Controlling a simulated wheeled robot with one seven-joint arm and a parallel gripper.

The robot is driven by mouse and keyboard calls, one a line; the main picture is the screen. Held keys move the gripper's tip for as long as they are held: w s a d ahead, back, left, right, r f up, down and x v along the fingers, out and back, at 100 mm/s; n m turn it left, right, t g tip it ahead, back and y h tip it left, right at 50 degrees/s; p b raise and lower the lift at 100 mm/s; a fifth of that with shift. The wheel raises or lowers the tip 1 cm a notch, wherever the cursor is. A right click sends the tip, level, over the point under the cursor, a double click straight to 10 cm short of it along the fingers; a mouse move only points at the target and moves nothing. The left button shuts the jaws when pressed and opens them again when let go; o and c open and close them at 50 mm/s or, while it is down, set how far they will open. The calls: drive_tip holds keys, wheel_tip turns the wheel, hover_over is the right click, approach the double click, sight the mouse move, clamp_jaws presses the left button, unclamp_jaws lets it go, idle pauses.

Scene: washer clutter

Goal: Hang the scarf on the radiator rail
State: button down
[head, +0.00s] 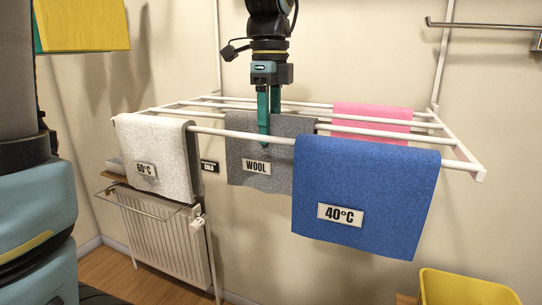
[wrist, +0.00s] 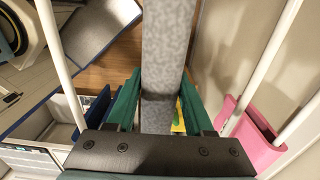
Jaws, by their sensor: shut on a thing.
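A grey cloth with a WOOL label (head: 240,140), which looks like the scarf, hangs over a middle bar of the drying rack. My gripper (head: 268,130) reaches down from above with its green fingers at the cloth's top. In the wrist view, the gripper (wrist: 162,85) is shut on the grey cloth (wrist: 165,60), which runs as a strip between the fingers. The white radiator (head: 165,240) stands against the wall at lower left, with a thin metal rail (head: 140,208) in front. Nothing is visibly hanging on that rail.
The white rack (head: 462,155) also holds a pale 60°C cloth (head: 155,150), a blue 40°C cloth (head: 365,190) and a pink cloth (head: 370,112). The pale cloth hangs above the radiator. A yellow bin (head: 465,288) stands at lower right.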

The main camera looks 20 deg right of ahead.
wheel_tip(320, 180, up, 18)
drive_tip(key=p, duration=1.5)
drive_tip(key=shift+f+p, duration=0.25)
drive_tip(key=shift+p, duration=0.05)
